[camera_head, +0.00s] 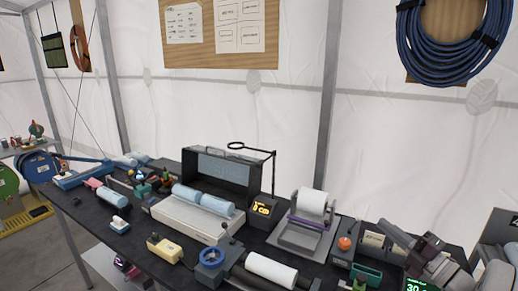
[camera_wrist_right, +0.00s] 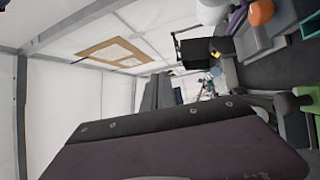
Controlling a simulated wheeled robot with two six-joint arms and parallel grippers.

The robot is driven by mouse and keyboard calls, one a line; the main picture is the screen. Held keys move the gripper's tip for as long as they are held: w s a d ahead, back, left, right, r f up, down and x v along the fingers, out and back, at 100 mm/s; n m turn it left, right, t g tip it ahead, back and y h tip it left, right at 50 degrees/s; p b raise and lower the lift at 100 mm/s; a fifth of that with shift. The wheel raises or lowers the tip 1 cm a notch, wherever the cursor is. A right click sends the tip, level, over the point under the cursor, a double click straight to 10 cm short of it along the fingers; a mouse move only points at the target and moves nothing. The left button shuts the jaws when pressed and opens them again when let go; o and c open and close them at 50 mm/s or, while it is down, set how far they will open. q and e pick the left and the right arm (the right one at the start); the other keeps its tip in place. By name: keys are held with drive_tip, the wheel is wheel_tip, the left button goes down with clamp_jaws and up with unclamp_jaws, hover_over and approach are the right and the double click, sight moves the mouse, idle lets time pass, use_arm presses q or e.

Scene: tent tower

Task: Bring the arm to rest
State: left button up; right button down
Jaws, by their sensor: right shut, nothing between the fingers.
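My right gripper (camera_head: 392,231) is at the lower right of the head view, over the right end of the dark table (camera_head: 135,242). Its fingers point left and are shut with nothing between them. It is close to an orange ball-like knob (camera_head: 345,243) and small boxes, but apart from the large items in the middle. In the right wrist view, a dark purple-grey part of my own wrist fills the lower half. My left gripper is not in view.
A green-digit display (camera_head: 418,285) sits at the lower right. Free air lies above the table.

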drive_tip(key=s+a+n+g+y, duration=0.2)
drive_tip(key=a+n+g+y, duration=0.4)
drive_tip(key=a, duration=1.4)
drive_tip(key=s+a+f+n+g+h, duration=0.1)
drive_tip(key=s+a+f+n+g, duration=0.25)
drive_tip(key=a, duration=0.25)
drive_tip(key=s+a+f+n+g+h, duration=0.1)
drive_tip(key=s+a+f+n+g, duration=0.1)
drive_tip(key=s+a+n+g, duration=0.35)
drive_tip(key=s+a+f+n+g+h, duration=0.2)
drive_tip(key=s+f+n+g+h, duration=0.25)
drive_tip(key=s+f+n, duration=0.6)
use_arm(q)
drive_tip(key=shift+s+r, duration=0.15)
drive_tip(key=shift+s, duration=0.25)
use_arm(e)
drive_tip(key=d+f+n+t+h, duration=0.1)
drive_tip(key=d+n+h, duration=0.3)
drive_tip(key=n, duration=0.8)
drive_tip(key=s+d+f+n+t+h, duration=0.1)
drive_tip(key=d+f+n+h, duration=0.3)
drive_tip(key=d+n, duration=0.5)
drive_tip(key=n+t, duration=0.1)
drive_tip(key=n, duration=0.1)
drive_tip(key=shift+d+f+n, duration=0.25)
drive_tip(key=shift+n, duration=0.1)
